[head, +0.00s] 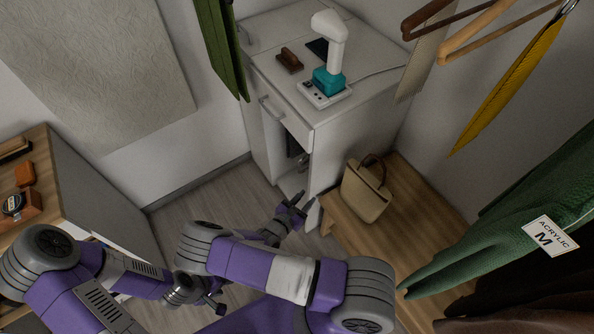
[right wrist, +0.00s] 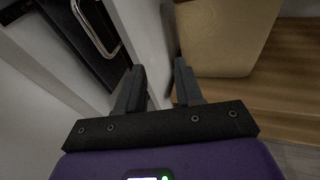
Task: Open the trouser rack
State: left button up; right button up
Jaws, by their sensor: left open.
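The white cabinet (head: 270,140) stands at the back with an open compartment below its top drawer. Dark cloth, possibly trousers on the rack (head: 293,146), shows inside, partly hidden. In the right wrist view a chrome handle (right wrist: 97,27) on a dark front (right wrist: 75,45) is at upper left, apart from the fingers. My right gripper (head: 295,208) is low before the compartment, its fingers apart, also seen in the right wrist view (right wrist: 160,80). A white panel (right wrist: 150,35) shows beyond the finger gap; contact cannot be told. My left gripper (head: 213,301) is open and empty, low at front.
A straw bag (head: 366,190) sits on a wooden bench (head: 425,200) right of the compartment. Hanging clothes (head: 510,220) crowd the right. A wooden unit (head: 75,190) is at left; floor between is clear.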

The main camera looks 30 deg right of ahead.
aim_at(299, 167)
jog(key=w+a+r+n+t, duration=0.3)
jog(key=w+r+t, duration=0.1)
jog(key=w+t, duration=0.1)
jog(key=b+x, duration=0.2)
jog(key=x, duration=0.5)
jog(key=shift+w+d, duration=0.1)
grip_shut()
dwell(1.0)
